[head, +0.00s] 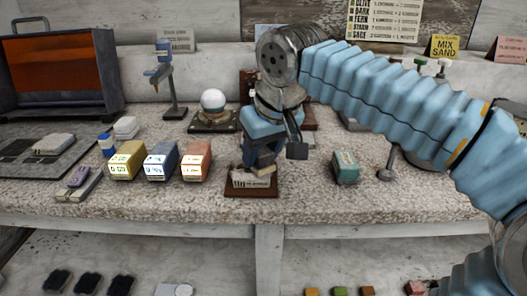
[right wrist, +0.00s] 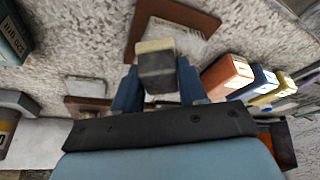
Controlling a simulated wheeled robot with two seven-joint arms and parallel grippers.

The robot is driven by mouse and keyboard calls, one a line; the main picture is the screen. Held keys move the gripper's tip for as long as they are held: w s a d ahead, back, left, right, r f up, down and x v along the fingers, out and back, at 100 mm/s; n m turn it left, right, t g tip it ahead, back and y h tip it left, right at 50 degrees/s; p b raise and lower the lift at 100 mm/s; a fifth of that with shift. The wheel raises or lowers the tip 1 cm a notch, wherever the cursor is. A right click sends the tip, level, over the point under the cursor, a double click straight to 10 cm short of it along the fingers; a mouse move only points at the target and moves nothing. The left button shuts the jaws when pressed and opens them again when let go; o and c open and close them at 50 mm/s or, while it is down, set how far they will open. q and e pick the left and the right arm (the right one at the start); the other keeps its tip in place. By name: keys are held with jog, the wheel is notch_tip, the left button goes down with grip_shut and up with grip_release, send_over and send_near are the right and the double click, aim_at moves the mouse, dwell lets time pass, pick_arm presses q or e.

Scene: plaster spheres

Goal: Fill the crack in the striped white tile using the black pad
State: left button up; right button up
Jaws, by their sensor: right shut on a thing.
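The white tile (head: 252,182) with dark stripe-like marks lies on a brown board (head: 238,192) at the front middle of the bench. It also shows in the right wrist view (right wrist: 176,32), partly hidden behind the held pad. I cannot make out the crack. My right gripper (head: 263,163) points down just behind and above the tile. It is shut on a dark block with a cream end, seemingly the black pad (right wrist: 157,72). The pad's cream end (head: 264,170) overlaps the tile's far edge in the head view. I cannot tell if they touch. My left gripper is out of view.
Yellow (head: 127,160), blue (head: 161,161) and orange (head: 197,160) blocks stand left of the board. A teal box (head: 346,167) stands to the right. A white ball on a stand (head: 214,107) is behind. Bare bench lies between the board and teal box.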

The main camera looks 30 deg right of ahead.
jog(key=shift+w+r, duration=0.35)
jog(key=shift+w+a+f, duration=0.1)
jog(key=shift+w+a, duration=0.3)
jog(key=shift+a, duration=0.2)
jog(key=shift+w+a, duration=0.35)
jog(key=shift+a, duration=0.25)
jog(key=shift+f+b, duration=0.5)
jog(key=shift+f, duration=0.2)
